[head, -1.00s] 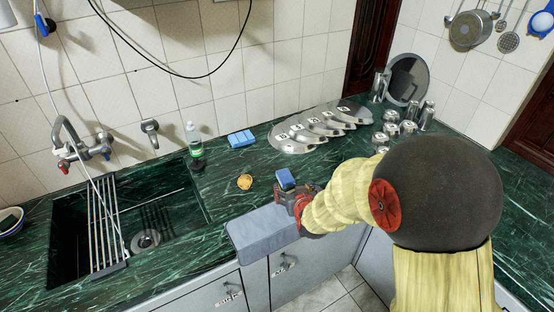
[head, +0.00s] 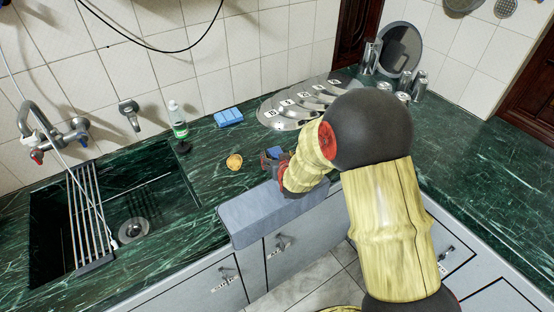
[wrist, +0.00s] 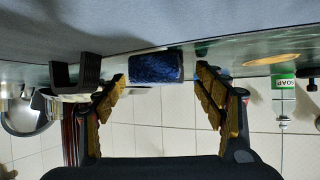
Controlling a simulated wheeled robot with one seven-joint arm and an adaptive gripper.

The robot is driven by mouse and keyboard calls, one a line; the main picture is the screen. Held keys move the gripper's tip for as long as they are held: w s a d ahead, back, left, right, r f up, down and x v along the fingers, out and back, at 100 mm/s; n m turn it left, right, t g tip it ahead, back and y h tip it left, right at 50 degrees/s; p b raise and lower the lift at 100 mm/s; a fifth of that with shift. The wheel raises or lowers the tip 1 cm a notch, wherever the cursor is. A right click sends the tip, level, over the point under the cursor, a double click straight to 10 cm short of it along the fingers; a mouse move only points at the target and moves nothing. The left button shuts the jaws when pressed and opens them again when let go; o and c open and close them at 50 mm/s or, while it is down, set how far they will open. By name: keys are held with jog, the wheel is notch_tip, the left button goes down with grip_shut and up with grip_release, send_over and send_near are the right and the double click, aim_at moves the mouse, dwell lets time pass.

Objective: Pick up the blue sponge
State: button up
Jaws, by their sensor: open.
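A dark blue sponge (wrist: 155,67) lies on the counter between and beyond my fingertips in the wrist view, apart from them. In the head view, a small blue part of it (head: 274,153) shows beside my gripper (head: 270,163), which hides the rest. My gripper is low at the counter's front edge. In the wrist view, its yellow-padded fingers (wrist: 160,80) are spread wide with nothing held between them. A lighter blue block (head: 228,117) lies farther back by the wall.
A round yellow-brown thing (head: 234,161) lies left of my gripper. A soap bottle (head: 178,120) stands behind, near the sink (head: 150,205). Metal plates (head: 285,118) lie at the back right. A grey slab-like thing (head: 270,212) is below my gripper at the counter edge.

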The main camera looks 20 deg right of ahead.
jog(key=shift+c, duration=1.4)
jog(key=c, duration=0.7)
